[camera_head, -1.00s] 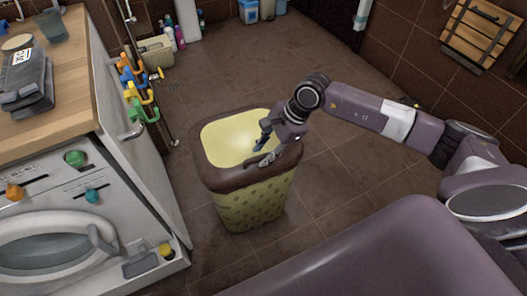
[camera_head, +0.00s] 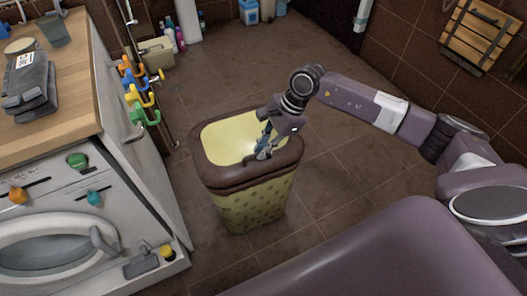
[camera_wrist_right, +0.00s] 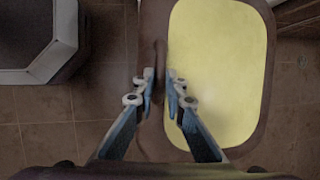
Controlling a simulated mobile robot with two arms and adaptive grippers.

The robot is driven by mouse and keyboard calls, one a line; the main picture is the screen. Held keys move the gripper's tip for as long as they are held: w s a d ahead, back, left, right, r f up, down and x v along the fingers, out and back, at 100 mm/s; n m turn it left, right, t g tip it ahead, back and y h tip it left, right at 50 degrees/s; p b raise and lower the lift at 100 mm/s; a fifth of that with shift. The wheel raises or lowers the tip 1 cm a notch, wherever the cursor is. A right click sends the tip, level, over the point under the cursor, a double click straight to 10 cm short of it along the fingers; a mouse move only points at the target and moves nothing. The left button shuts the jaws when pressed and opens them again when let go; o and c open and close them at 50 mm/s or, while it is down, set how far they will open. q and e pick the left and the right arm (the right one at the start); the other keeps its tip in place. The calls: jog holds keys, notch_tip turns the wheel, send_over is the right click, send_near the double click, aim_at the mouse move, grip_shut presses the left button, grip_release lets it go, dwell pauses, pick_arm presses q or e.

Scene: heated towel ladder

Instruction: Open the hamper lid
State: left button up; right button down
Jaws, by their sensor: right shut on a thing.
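The hamper (camera_head: 252,205) stands upright on the floor, with a yellow-green dotted body. Its lid, a pale yellow panel (camera_head: 228,140) in a brown frame, looks flat and closed on top. It also fills the right part of the right wrist view (camera_wrist_right: 218,70). My right gripper (camera_head: 262,153) is at the lid's near right edge, fingers pointing down. In the wrist view its fingers (camera_wrist_right: 165,92) are close together, shut on the dark raised edge of the lid; the exact contact is partly hidden. My left gripper is not in view.
A washing machine (camera_head: 60,235) under a wooden counter (camera_head: 85,75) stands at the left, with colourful hooks (camera_head: 138,95) on its side. A smooth purple surface fills the bottom right. The tiled floor behind the hamper is clear.

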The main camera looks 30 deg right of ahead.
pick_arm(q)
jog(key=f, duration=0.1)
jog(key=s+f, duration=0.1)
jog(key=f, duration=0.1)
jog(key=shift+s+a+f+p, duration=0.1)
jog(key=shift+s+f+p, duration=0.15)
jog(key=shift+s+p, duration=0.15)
pick_arm(e)
jog(key=w+r+g, duration=0.1)
jog(key=w+r, duration=0.8)
jog(key=r, duration=0.2)
jog(key=shift+w+d+r+g, duration=0.2)
jog(key=shift+d+r+g, duration=0.05)
jog(key=shift+r+g, duration=0.15)
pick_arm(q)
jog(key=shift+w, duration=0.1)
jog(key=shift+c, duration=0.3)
